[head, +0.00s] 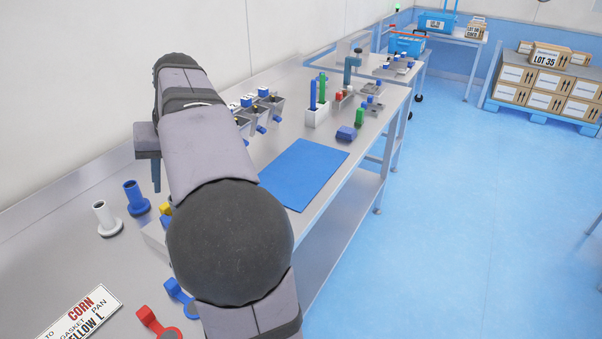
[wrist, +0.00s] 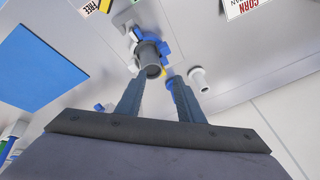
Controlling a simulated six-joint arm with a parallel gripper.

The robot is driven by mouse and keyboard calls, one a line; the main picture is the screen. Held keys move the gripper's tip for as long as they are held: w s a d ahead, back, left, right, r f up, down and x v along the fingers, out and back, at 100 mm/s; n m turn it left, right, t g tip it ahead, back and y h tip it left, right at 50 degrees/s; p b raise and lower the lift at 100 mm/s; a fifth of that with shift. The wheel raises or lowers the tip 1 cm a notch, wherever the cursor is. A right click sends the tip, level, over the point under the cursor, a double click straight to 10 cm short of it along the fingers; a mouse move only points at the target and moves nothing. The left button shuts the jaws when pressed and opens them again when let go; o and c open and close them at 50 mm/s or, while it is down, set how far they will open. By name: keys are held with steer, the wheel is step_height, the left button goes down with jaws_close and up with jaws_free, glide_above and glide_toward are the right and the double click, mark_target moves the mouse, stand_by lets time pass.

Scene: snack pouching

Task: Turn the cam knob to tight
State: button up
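In the wrist view, a grey round tube (wrist: 149,60) with a blue part (wrist: 164,47) beside it stands just beyond my fingertips. I cannot tell for sure which piece is the cam knob or how it is set. My gripper (wrist: 158,82) is open, with a clear gap between its two fingers and nothing seen held. In the head view my gripper (head: 156,176) points down over the bench, left of my forearm. A yellow piece (head: 166,209) and part of a pale block (head: 154,235) show below it, and my arm hides the rest.
A blue flanged spool (head: 135,198) and a white one (head: 104,217) stand on the bench to the left. Red (head: 149,317) and blue (head: 177,293) pieces and a corn sign (head: 80,315) lie in front. A blue mat (head: 306,172) is clear beyond.

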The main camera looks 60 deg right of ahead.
steer(key=w+d+f+t+h+b, duration=0.1)
steer(key=d+f+t+h+b, duration=0.15)
steer(key=d+f+b, duration=0.4)
steer(key=s+d+f+h+b, duration=0.1)
steer(key=s+d+h+b, duration=0.2)
steer(key=d+b, duration=0.5)
steer(key=s+d+f+m+h+b, duration=0.1)
steer(key=s+d+h+b, duration=0.3)
steer(key=d+b, duration=0.4)
steer(key=s+d+f+m+t+h+b, duration=0.1)
steer(key=s+d+h+b, duration=0.3)
steer(key=d+b, duration=0.4)
steer(key=shift+d+f+b, duration=0.3)
steer(key=shift+f+b, duration=0.5)
steer(key=shift+b, duration=0.2)
steer(key=shift+s+d+r+m+h+b, duration=0.15)
steer(key=shift+s+d+m+h+b, duration=0.15)
steer(key=shift+s+d+h+b, duration=0.35)
steer(key=shift+s+a, duration=0.1)
steer(key=shift+s, duration=0.1)
